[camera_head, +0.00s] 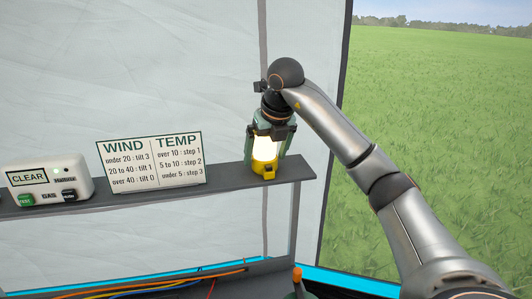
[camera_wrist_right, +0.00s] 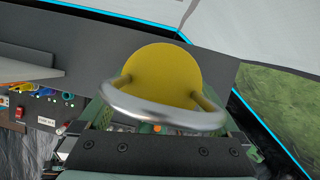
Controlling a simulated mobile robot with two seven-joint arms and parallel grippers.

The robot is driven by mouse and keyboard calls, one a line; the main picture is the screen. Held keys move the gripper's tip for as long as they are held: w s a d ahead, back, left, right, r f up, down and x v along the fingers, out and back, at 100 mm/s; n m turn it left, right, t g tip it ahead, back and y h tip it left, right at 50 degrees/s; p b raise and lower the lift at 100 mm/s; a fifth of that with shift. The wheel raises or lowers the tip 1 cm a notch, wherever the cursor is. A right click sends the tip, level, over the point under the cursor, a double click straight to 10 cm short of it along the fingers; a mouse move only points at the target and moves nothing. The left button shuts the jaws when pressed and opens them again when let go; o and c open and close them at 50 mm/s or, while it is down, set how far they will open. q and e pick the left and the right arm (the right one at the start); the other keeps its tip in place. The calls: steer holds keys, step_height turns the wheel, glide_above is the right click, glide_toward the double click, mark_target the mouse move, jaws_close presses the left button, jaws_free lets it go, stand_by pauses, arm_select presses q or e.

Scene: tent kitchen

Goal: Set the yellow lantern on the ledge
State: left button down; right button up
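The yellow lantern (camera_head: 264,167) stands upright on the grey ledge (camera_head: 222,185), near its right end, with its light glowing. My right gripper (camera_head: 265,150) points down over it, one green finger on each side, with no clear gap between fingers and lantern. The lantern's base appears to rest on the ledge. In the right wrist view, the lantern's round yellow top (camera_wrist_right: 162,72) and metal handle ring lie between the fingers; the fingertips are hidden there. My left gripper is not in view.
A white wind and temp sign (camera_head: 151,160) stands on the ledge left of the lantern. Further left is a white box (camera_head: 48,182) with a CLEAR display and a green button. The ledge ends just right of the lantern. Coloured cables (camera_head: 150,286) lie below.

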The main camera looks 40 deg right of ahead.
steer(key=shift+r, duration=0.1)
steer(key=v, duration=1.2)
stand_by(0.9)
